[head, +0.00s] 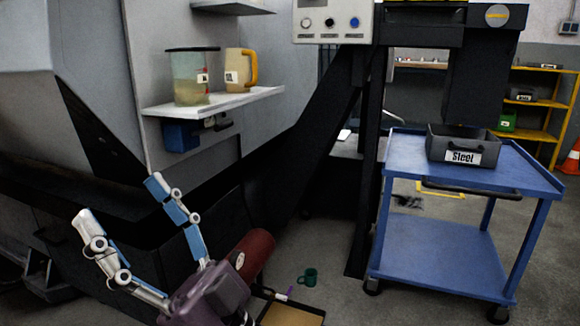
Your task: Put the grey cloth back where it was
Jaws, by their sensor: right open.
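I cannot make out a grey cloth for certain in the head view. My right gripper (121,200) is at the lower left, with its two fingers spread wide and nothing between them. It is in front of the dark machine base, below the white shelf (225,101). My left gripper is not in view.
The shelf holds a clear jug (190,85) and a cream jug with a yellow handle (236,70). A blue trolley (415,250) at right carries a dark bin labelled Steel (463,141). A red cylinder (254,250), green mug (309,277) and brown-bottomed tray (290,314) are low centre.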

